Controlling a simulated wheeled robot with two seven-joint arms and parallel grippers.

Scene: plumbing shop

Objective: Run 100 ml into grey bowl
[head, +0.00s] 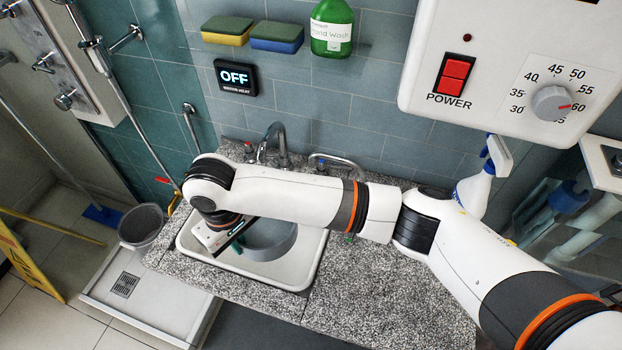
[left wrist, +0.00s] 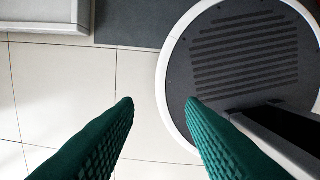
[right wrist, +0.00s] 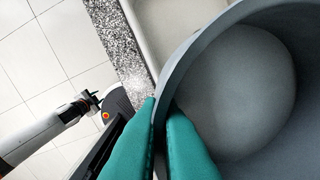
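The grey bowl (head: 283,245) is in the sink (head: 306,274), partly hidden behind my right arm. It fills the right side of the right wrist view (right wrist: 245,90) and looks empty inside. My right gripper (head: 238,232) is at the bowl's left rim. In the right wrist view its green fingers (right wrist: 161,103) are closed on the rim, one inside and one outside. The faucet (head: 277,138) stands behind the sink, with a red-marked knob (head: 248,147) to its left. My left gripper (left wrist: 159,101) is open and empty above the floor; it is outside the head view.
A display (head: 236,77) on the wall reads OFF. A white heater (head: 490,60) with a red power switch and dial hangs at upper right. A spray bottle (head: 477,188) stands on the granite counter (head: 390,295). A grey bucket (head: 141,226) stands left of the counter.

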